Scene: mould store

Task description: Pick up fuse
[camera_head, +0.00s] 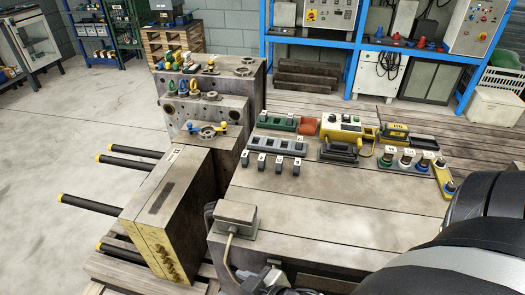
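I cannot tell for certain which item is the fuse. Several short round pieces with white labels and coloured parts, one of them a labelled piece (405,158), stand in a row at the right of the wooden bench (330,205). Several small dark blocks with white labels, one of them a labelled block (262,161), stand in a row farther left. A dark arm of mine comes in from the right. My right gripper (268,279) seems to be the grey-black part at the bottom edge, short of these rows; its fingers are unclear. My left gripper is not in view.
A grey box (235,217) with a cable sits on the bench's near left corner. A green tray (278,121), a grey slotted strip (276,145) and a yellow device (341,127) stand behind. Heavy mould blocks (165,215) with black rods stand left. The bench's near middle is clear.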

